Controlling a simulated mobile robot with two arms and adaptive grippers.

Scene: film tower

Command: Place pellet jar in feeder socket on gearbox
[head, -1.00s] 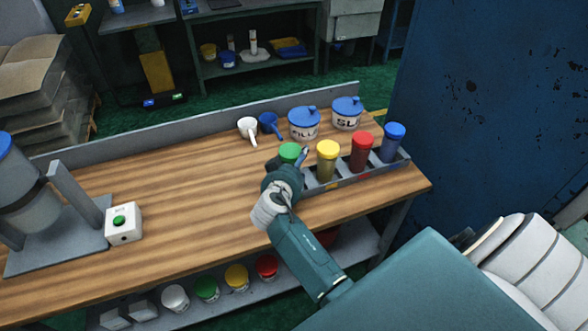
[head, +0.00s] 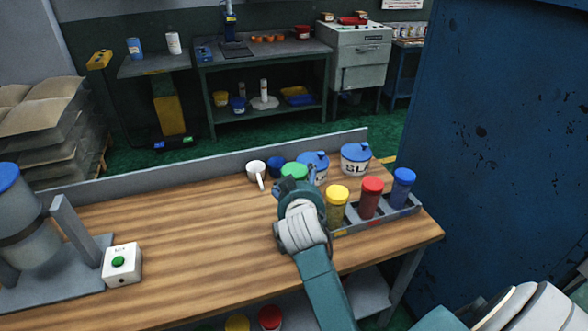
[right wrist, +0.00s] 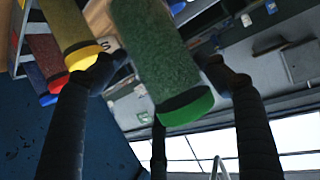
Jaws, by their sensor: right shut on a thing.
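My right gripper (head: 291,185) is shut on a green-lidded pellet jar (head: 294,170), held above the workbench at the left end of the jar rack. In the right wrist view the clear jar of green pellets (right wrist: 150,50) sits between the dark fingers. The yellow jar (head: 337,208), red jar (head: 370,200) and blue jar (head: 402,188) stand upright in the grey rack (head: 385,218). The rack's left end is hidden behind my gripper. I cannot make out a gearbox or feeder socket in these views. My left gripper is not in view.
A button box (head: 122,264) and a blue-lidded machine (head: 28,225) are at the left. The bench middle is clear. A blue wall (head: 500,150) stands right.

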